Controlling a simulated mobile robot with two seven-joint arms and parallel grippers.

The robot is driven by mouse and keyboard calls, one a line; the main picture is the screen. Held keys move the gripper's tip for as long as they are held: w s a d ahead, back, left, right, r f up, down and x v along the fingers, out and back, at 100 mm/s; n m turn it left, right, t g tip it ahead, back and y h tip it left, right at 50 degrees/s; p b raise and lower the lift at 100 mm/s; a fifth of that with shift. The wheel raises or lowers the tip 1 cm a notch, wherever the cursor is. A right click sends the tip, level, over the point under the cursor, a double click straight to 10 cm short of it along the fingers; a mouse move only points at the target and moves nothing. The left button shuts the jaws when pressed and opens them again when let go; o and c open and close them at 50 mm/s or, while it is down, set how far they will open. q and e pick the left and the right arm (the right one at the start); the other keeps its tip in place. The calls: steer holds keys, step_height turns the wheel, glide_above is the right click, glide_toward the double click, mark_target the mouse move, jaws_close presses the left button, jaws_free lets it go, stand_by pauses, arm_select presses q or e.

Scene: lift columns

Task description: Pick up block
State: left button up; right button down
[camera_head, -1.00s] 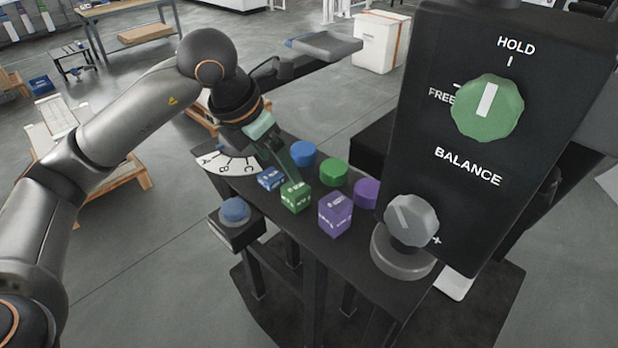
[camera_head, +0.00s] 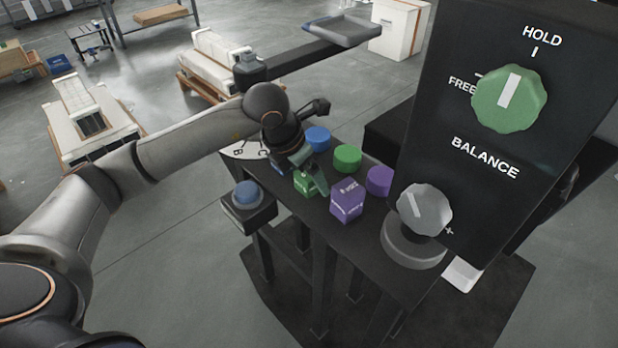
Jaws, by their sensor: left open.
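A green block (camera_head: 303,184) sits on the black table (camera_head: 343,240), partly hidden by my left gripper. A purple block (camera_head: 347,201) with white markings stands to its right. A blue block (camera_head: 279,168) is mostly hidden behind my left wrist. My left gripper (camera_head: 317,186) is open and angled down, its fingers at the right side of the green block, between it and the purple one. I cannot tell whether they touch the green block. My right gripper is not in view.
Blue (camera_head: 318,139), green (camera_head: 348,157) and purple (camera_head: 379,180) cylinders stand behind the blocks. A tall black panel (camera_head: 470,190) with knobs rises at right.

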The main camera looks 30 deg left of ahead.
arm_select(q)
steer(key=shift+w+f, duration=0.1)
steer(key=shift+f, duration=0.1)
jaws_close()
stand_by(0.6)
steer(key=shift+r, duration=0.15)
stand_by(0.3)
